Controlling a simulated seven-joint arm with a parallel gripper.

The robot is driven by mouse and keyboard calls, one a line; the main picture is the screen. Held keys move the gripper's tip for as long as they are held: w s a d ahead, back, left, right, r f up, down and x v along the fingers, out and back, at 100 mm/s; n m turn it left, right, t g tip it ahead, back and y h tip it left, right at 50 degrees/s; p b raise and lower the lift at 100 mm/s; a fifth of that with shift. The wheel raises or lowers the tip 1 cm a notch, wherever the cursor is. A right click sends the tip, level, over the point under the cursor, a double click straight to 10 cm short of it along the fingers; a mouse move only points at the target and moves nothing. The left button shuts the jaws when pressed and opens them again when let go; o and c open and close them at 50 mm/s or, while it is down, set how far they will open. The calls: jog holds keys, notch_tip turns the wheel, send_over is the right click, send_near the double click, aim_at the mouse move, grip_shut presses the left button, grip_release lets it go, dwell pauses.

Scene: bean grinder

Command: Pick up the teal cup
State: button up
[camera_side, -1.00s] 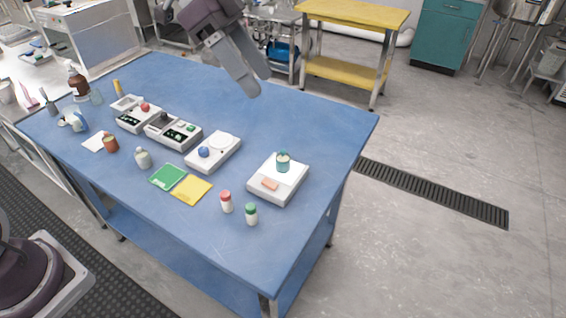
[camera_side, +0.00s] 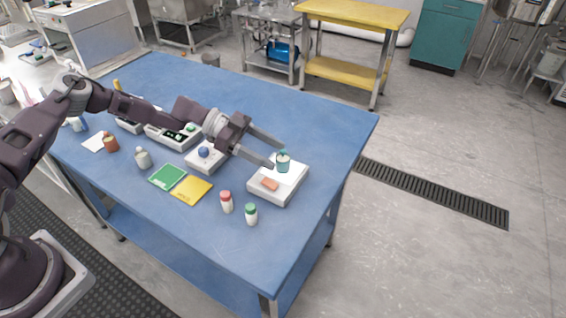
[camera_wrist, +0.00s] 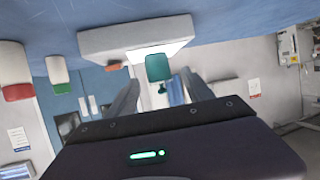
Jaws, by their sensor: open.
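The teal cup (camera_side: 283,161) stands upright on a white box-like device (camera_side: 262,192) near the table's right side. My gripper (camera_side: 277,156) is open and roughly level, reaching in from the left with its two fingertips close to the cup. In the wrist view the cup (camera_wrist: 158,68) appears upside down, between the two fingers and near their tips. The fingers do not appear to touch it. I cannot tell how far the cup is inside the jaws.
A salmon-coloured block (camera_side: 269,184) lies on the same device, in front of the cup. A red-capped bottle (camera_side: 226,202) and a green-capped bottle (camera_side: 251,214) stand nearer the front edge. A device with a blue ball (camera_side: 204,152) is below my wrist. The table's right end is clear.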

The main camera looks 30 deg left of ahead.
aim_at(284, 157)
jog(key=x, duration=0.6)
jog(key=shift+d+r, duration=0.3)
jog(key=shift+d, duration=0.05)
grip_shut()
